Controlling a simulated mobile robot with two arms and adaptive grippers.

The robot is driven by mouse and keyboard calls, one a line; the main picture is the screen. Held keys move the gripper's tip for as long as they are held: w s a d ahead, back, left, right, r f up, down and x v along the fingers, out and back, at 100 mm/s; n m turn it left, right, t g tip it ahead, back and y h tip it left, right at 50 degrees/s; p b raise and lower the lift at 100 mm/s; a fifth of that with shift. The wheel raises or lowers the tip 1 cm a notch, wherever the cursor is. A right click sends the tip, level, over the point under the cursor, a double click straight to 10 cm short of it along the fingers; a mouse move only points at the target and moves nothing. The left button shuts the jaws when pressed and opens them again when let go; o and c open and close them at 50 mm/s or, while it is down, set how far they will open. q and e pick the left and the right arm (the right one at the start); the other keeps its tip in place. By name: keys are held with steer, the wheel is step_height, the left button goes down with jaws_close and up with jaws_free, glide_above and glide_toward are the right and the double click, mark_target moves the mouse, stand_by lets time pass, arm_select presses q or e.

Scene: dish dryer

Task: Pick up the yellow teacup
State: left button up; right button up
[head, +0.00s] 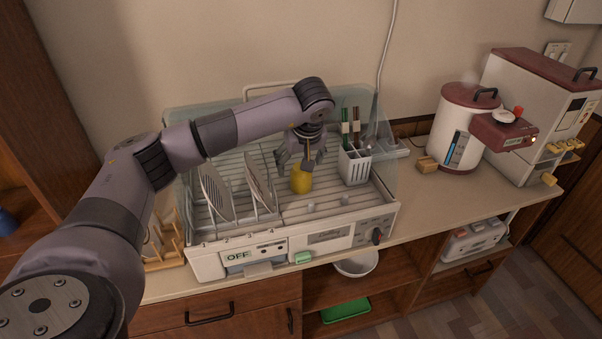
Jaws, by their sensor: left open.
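The yellow teacup (301,181) stands on the rack floor of the dish dryer (330,208), right of the plates. My left gripper (300,163) points down just above the cup, with its fingers spread around or close to the cup's top. One finger covers part of the cup's upper side. I cannot tell whether the fingers touch it. The cup's handle is not clearly visible. My right gripper is not in view.
Plates (217,192) stand in a wire holder left of the cup. A white cutlery holder (354,166) with chopsticks is to the right. The clear dryer cover (190,108) rises behind. A red-lidded hot-water pot (462,125) stands farther right on the counter.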

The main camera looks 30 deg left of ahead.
mark_target(301, 174)
arm_select(q)
steer(key=shift+w+a+f, duration=0.15)
steer(key=shift+w+f, duration=0.05)
steer(key=shift+f, duration=0.45)
steer(key=p+x, duration=0.1)
steer(key=x, duration=0.1)
steer(key=d+p+x, duration=0.1)
steer(key=x, duration=0.1)
steer(key=shift+w+a+f, duration=0.15)
steer(key=shift+w+f, duration=0.05)
steer(key=shift+f, duration=0.3)
steer(key=shift+a+f, duration=0.1)
steer(key=shift+f, duration=0.1)
steer(key=shift+c, duration=0.5)
steer(key=c, duration=1.2)
